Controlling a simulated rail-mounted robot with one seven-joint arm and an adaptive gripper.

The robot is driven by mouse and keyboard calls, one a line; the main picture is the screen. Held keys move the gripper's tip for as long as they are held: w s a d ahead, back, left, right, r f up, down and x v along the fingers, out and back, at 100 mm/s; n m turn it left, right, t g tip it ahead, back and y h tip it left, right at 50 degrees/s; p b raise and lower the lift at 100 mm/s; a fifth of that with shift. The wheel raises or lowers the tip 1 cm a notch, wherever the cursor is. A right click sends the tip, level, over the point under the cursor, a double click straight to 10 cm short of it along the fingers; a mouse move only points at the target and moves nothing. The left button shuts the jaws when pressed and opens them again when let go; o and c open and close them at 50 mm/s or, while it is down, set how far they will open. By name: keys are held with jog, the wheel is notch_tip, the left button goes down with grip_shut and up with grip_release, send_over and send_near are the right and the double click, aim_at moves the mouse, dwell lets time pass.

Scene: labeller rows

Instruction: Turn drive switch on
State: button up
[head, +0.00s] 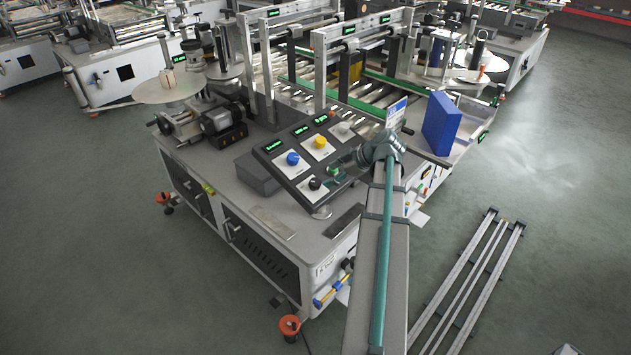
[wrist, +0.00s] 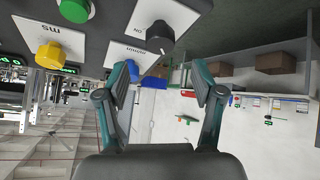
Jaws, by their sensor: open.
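The control panel (head: 305,160) slopes on the near corner of the machine. It carries a black knob (head: 315,184), a green knob (head: 333,170), a blue knob (head: 292,158), a yellow knob (head: 320,141) and a pale knob (head: 343,127). I cannot read which one is the drive switch. In the wrist view the black knob (wrist: 160,36) sits on a white plate marked ON, beyond my fingertips; the yellow knob (wrist: 49,55) and green knob (wrist: 75,10) are to its left. My gripper (wrist: 162,78) is open and empty, close to the panel in the head view (head: 343,163), apart from the black knob.
A blue box (head: 441,123) stands at the machine's right side. Upright metal frames (head: 320,65) and a roller conveyor lie behind the panel. Long rails (head: 468,280) lie on the floor at right. The floor at left is clear.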

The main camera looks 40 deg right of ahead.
aim_at(316, 182)
jog(key=p+x, duration=0.2)
jog(key=x, duration=0.5)
jog(key=shift+w+a+f, duration=0.15)
jog(key=shift+w+f, duration=0.1)
jog(key=shift+w, duration=0.05)
jog(key=c, duration=1.1)
